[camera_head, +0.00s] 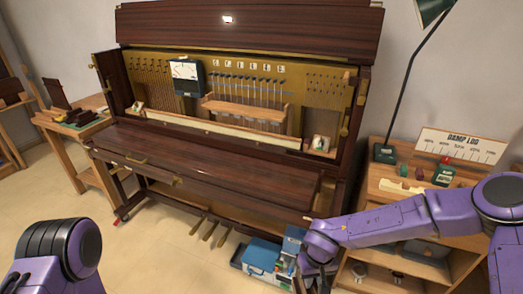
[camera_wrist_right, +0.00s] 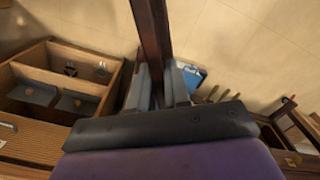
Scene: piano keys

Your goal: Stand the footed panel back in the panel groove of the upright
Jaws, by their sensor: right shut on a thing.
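The upright piano stands open in the middle of the head view, its dark wooden case (camera_head: 345,150) around the bare brass-coloured interior. A long dark brown panel (camera_head: 200,165) with small brass fittings spans its front below the keyboard level. My right gripper (camera_wrist_right: 160,85) is shut on a dark brown wooden piece (camera_wrist_right: 150,30), seen edge-on in the wrist view; it looks like the panel's right end. In the head view my right gripper (camera_head: 308,228) is low at the piano's right front, its fingers mostly hidden. The panel's feet and the groove cannot be made out. My left gripper is out of view.
A shelf unit (camera_head: 385,215) with a lamp and a "Damp Log" card (camera_head: 460,145) stands close on the right. A blue toolbox (camera_head: 262,255) sits on the floor by my right gripper. Brass pedals (camera_head: 208,230) stick out below. A small bench (camera_head: 85,130) is at left.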

